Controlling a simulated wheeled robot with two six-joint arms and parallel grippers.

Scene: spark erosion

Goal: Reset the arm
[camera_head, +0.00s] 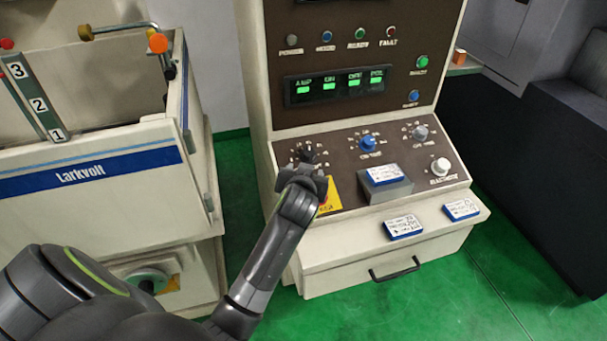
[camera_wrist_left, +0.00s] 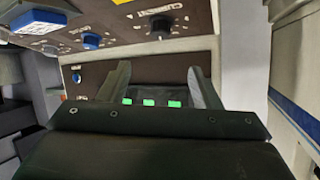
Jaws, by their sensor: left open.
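My left arm reaches from the lower left of the head view to the sloped control panel. My left gripper (camera_head: 308,172) is at the panel's left end, just in front of a black knob (camera_head: 308,154), and its wrist hides part of the dial there. In the left wrist view the picture is turned over. The two fingers of the left gripper (camera_wrist_left: 162,78) stand apart with nothing between them. The black knob (camera_wrist_left: 160,26) shows beyond them, apart from the fingertips in that view. My right gripper is not in view.
A blue knob (camera_head: 368,143) and a white knob (camera_head: 441,165) sit further right on the panel. Blue-and-white boxes lie on a grey block (camera_head: 388,188) and the front ledge (camera_head: 432,235). The Larkvolt tank (camera_head: 100,190) stands at left. Green floor (camera_head: 240,200) is clear between.

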